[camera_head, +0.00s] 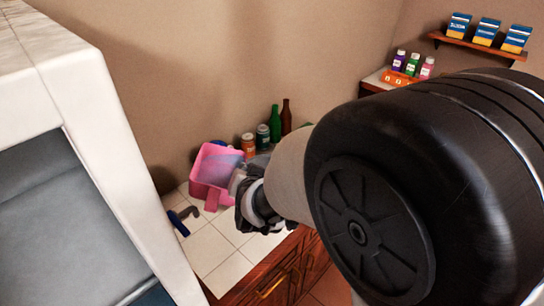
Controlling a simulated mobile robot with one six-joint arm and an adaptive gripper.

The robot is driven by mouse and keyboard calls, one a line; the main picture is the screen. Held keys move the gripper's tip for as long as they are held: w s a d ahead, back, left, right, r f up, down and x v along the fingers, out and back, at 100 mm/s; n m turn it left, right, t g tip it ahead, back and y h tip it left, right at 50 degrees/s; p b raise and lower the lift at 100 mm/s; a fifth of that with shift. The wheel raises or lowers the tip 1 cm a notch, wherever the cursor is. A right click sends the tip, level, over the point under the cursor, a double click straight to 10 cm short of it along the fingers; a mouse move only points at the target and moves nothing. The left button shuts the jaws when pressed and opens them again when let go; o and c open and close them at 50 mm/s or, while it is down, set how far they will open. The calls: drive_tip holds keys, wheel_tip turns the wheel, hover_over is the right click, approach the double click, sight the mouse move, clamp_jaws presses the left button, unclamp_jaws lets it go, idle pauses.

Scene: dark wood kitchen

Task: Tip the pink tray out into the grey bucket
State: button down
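The pink tray (201,188) is on the white tiled counter against the wall, its open side showing a bluish-purple inside and a pink tab or handle at its front. My gripper (240,184) is at the right side of the tray, close to it or touching; I cannot tell which. My arm covers much of the gripper, so its finger opening is not clear. A greyish shape (263,151) shows just behind the gripper and may be part of the grey bucket, but it is mostly hidden. What the tray holds is not clear.
A green bottle (275,124), a brown bottle (286,118) and jars (248,145) stand behind the tray. A dark blue tool-like object (182,220) lies at the counter's left. A white-framed cabinet (95,95) fills the left. Front tiles (225,250) are bare.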

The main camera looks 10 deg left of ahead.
drive_tip(key=shift+w+d+f+b, duration=0.2)
drive_tip(key=shift+f+b, duration=0.3)
drive_tip(key=shift+b, duration=0.35)
drive_tip(key=shift+w+d+f+b, duration=0.2)
drive_tip(key=shift+f+b, duration=0.25)
drive_tip(key=shift+b, duration=0.4)
drive_tip(key=shift+w+d+f+m+g+y+b, duration=0.1)
drive_tip(key=shift+d+f+m+g+y+b, duration=0.1)
drive_tip(key=shift+f+b, duration=0.3)
drive_tip(key=shift+w+d+f+m+g+y+b, duration=0.1)
drive_tip(key=shift+f+m+g+y+b, duration=0.1)
drive_tip(key=shift+b, duration=0.5)
drive_tip(key=shift+w+d+f+m+g+y+p, duration=0.25)
drive_tip(key=shift+w+d+m+p, duration=0.3)
drive_tip(key=shift+p, duration=1.25)
drive_tip(key=shift+w+d+f+m+g+y+p, duration=0.3)
drive_tip(key=shift+d+f+g+y+p, duration=0.3)
drive_tip(key=shift+p, duration=2.2)
drive_tip(key=shift+w+d+r+m+g+y+p, duration=0.3)
drive_tip(key=shift+d+r+m+g+y+p, duration=0.4)
drive_tip(key=shift+p, duration=2.5)
drive_tip(key=shift+w+f+m+y+p, duration=0.1)
drive_tip(key=shift+f+m+y+p, duration=0.15)
drive_tip(key=shift+f+m+p, duration=0.15)
